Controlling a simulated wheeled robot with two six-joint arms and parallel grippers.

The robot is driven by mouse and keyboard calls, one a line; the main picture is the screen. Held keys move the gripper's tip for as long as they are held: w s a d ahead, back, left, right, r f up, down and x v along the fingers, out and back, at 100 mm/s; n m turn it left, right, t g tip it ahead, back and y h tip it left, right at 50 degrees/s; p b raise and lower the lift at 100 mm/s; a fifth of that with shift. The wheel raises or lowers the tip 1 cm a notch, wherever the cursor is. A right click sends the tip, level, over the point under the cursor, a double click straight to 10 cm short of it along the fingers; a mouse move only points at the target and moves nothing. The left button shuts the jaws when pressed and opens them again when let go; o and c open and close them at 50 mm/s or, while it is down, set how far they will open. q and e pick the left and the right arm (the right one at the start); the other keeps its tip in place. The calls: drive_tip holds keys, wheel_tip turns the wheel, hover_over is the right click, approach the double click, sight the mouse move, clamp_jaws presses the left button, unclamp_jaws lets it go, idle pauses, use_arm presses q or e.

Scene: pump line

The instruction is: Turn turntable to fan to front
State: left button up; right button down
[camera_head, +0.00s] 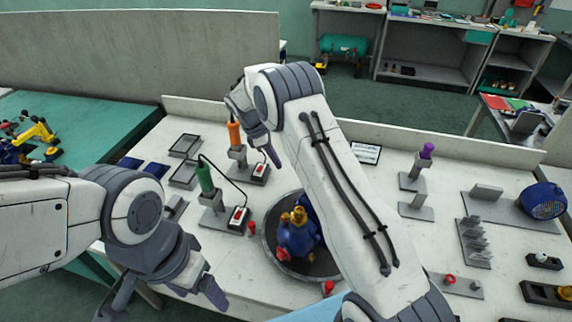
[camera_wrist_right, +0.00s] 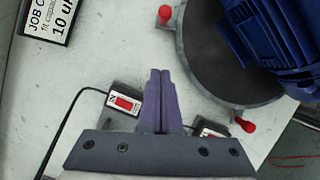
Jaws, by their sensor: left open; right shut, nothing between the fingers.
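The dark round turntable (camera_head: 320,268) sits on the white bench, carrying a blue pump unit (camera_head: 296,238) with brass-coloured fittings. My right arm hides part of both in the head view. In the right wrist view the turntable (camera_wrist_right: 200,62) is at upper right, with the finned blue motor body (camera_wrist_right: 268,38) on it. Red knobs (camera_wrist_right: 165,14) stand out from its rim. The fan end cannot be made out. My right gripper (camera_head: 275,162) is shut and empty, above the bench behind the turntable; its fingers (camera_wrist_right: 160,78) show beside the turntable. My left gripper (camera_head: 163,304) is open and empty at the front left.
A green-handled tool (camera_head: 205,178) and an orange-handled tool (camera_head: 234,134) stand in holders left of the turntable, with corded switch boxes (camera_head: 239,218). A purple-topped stand (camera_head: 427,152), metal fixtures (camera_head: 474,240) and a separate blue motor (camera_head: 543,201) are on the right.

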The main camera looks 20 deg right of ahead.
drive_tip(key=p+x, duration=0.2)
drive_tip(key=x, duration=0.6)
drive_tip(key=shift+s+d+f, duration=0.1)
drive_tip(key=shift+s+f, duration=0.05)
drive_tip(key=shift+f, duration=0.15)
drive_tip(key=d, duration=0.1)
drive_tip(key=d+p, duration=0.1)
drive_tip(key=shift+s+d+r, duration=0.1)
drive_tip(key=shift+s+d, duration=0.15)
drive_tip(key=shift+s, duration=0.05)
drive_tip(key=shift+s+d, duration=0.2)
drive_tip(key=shift+d, duration=0.45)
drive_tip(key=shift+d, duration=0.15)
